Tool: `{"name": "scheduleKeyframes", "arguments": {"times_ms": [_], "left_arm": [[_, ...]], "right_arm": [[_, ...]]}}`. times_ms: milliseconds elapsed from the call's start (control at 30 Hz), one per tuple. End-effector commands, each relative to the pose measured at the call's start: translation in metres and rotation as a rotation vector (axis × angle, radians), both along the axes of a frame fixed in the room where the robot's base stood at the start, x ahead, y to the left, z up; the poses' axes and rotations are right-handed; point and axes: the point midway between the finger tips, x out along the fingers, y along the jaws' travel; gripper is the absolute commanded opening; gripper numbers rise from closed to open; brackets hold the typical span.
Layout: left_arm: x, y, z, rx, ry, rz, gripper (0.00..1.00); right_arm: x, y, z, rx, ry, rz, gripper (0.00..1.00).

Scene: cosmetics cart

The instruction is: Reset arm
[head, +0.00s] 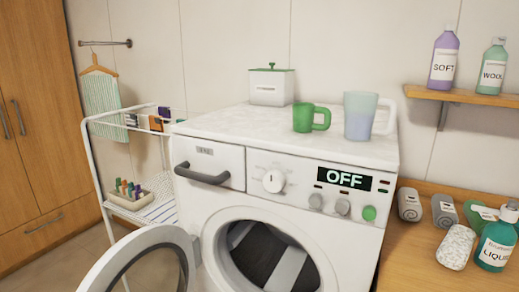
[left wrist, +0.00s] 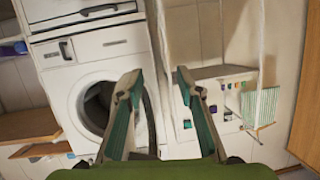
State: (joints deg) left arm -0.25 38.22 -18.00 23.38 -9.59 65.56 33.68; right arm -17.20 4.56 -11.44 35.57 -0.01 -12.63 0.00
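My left gripper (left wrist: 157,77) shows in the left wrist view with its two teal-lined fingers spread apart. It is open, and nothing is between the fingers. Behind it are the washing machine and the wire cart, both apart from the fingers. Neither gripper shows in the head view. My right gripper is in neither view.
The white washing machine (head: 230,214) has its round door (head: 183,240) swung open; its display reads OFF. A green mug (head: 303,118) and a clear jug (head: 359,118) stand on top. A wire cart (head: 100,190) stands left; a wooden counter (head: 415,262) with bottles is right.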

Motion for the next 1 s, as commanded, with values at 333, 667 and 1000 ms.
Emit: {"name": "scheduleKeyframes", "arguments": {"times_ms": [333, 667, 1000], "left_arm": [[-0.129, -0.112, -0.204, 0.198, 0.543, 0.271, 0.33], [-0.286, -0.233, -0.272, 0.279, 1.033, 0.246, 0.33], [-0.322, -0.261, -0.275, 0.29, 1.143, 0.215, 0.33]], "right_arm": [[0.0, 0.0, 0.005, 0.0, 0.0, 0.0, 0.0], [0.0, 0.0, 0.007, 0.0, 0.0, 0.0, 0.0], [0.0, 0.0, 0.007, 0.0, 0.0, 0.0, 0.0]]}}
